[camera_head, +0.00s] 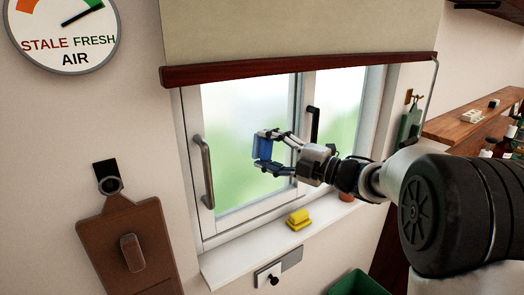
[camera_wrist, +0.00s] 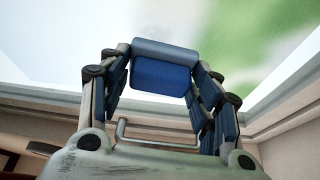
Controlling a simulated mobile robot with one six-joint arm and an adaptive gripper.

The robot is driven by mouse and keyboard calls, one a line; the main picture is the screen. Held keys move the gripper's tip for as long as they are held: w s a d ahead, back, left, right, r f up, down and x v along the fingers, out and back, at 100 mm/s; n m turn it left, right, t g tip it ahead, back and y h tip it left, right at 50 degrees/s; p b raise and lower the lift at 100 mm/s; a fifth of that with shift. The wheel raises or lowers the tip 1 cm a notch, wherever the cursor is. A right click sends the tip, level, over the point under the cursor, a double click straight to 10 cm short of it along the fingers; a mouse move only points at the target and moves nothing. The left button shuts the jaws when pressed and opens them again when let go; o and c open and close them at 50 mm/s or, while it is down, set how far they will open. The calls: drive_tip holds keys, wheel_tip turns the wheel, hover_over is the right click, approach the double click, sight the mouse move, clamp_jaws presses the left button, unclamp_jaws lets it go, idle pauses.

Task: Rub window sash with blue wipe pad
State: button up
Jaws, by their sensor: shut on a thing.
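The window sash (camera_head: 207,213) is a white frame around a frosted pane, with a grey bar handle (camera_head: 206,170) on its left side. The blue wipe pad (camera_head: 264,148) is between the fingers of my gripper (camera_head: 266,150), in front of the left pane. In the wrist view the pad (camera_wrist: 162,75) sits across the fingertips of my gripper (camera_wrist: 163,72), which is shut on it. The pane shows white and green behind the pad. I cannot tell whether the pad touches the glass.
A yellow block (camera_head: 299,219) lies on the white sill (camera_head: 225,262). A dark handle (camera_head: 313,125) is on the right sash. A rolled blind with a red-brown bar (camera_head: 300,66) hangs above. A brown board (camera_head: 128,245) hangs at left, and a green bin (camera_head: 358,284) is below.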

drive_tip(key=d, duration=0.1)
drive_tip(key=w+d, duration=0.1)
drive_tip(key=w+d+p, duration=0.1)
drive_tip(key=shift+w+d, duration=0.25)
drive_tip(key=shift+d, duration=0.15)
drive_tip(key=s+d+b, duration=0.2)
drive_tip(key=s+d, duration=0.1)
drive_tip(key=s, duration=0.2)
drive_tip(key=shift+d, duration=0.15)
idle(0.6)
drive_tip(key=shift+s, duration=0.1)
drive_tip(key=shift+s+d+b, duration=0.5)
drive_tip(key=shift+s+d, duration=0.35)
drive_tip(key=shift+s, duration=0.3)
